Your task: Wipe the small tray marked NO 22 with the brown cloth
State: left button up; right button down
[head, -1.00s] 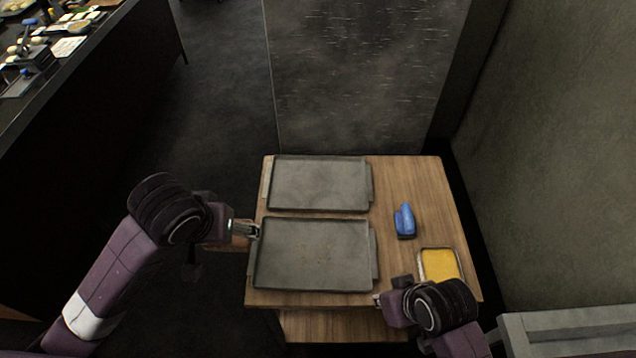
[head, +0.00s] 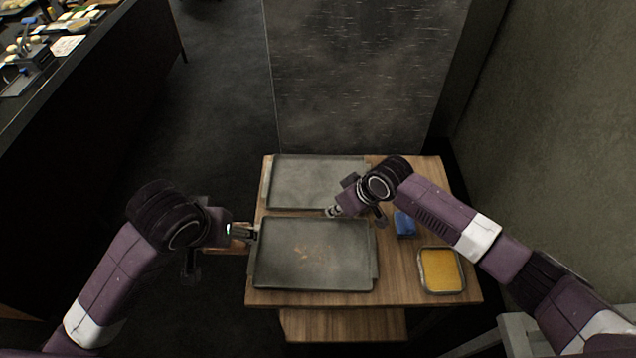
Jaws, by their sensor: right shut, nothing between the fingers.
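Two grey rectangular trays lie on a small wooden table: a far tray (head: 300,180) and a near tray (head: 310,275) with faint brownish marks near its middle. I cannot read a NO 22 mark on either. I see no brown cloth. My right gripper (head: 332,211) is shut and empty, by the far tray's front edge and the near tray's back edge; its height above them is unclear. My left gripper (head: 252,232) is at the near tray's left edge; whether its fingers are open or grip the edge cannot be seen.
A blue object (head: 404,224), partly hidden by my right arm, rests on the wooden table (head: 400,295). A shallow dish with yellow contents (head: 441,270) sits near the front right corner. A dark counter (head: 70,130) stands at left, a wall at right.

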jog(key=w+d+r, duration=0.1)
jog(key=w+d, duration=0.2)
jog(key=w, duration=0.1)
jog(key=w+d+r+m+t+h, duration=0.1)
jog(key=w+d+r, duration=0.1)
jog(key=w+d, duration=0.2)
jog(key=w+d+r+m, duration=0.1)
jog(key=w+d+r, duration=0.1)
jog(key=w+d, duration=0.2)
jog(key=shift+w+t+h, duration=0.25)
jog(key=shift+t+h, duration=0.05)
notch_tip(320, 180, down, 5)
jog(key=b, duration=0.4)
jog(key=shift+w+r+b, duration=0.1)
jog(key=shift+r+b, duration=0.05)
jog(key=shift+b, duration=0.25)
pick_arm(q)
notch_tip(320, 180, down, 5)
jog(key=shift+r, duration=0.1)
jog(key=shift+f+b, duration=0.3)
pick_arm(e)
jog(key=shift+f, duration=0.55)
pick_arm(q)
jog(key=shift+r, duration=0.2)
pick_arm(e)
jog(key=shift+r, duration=0.15)
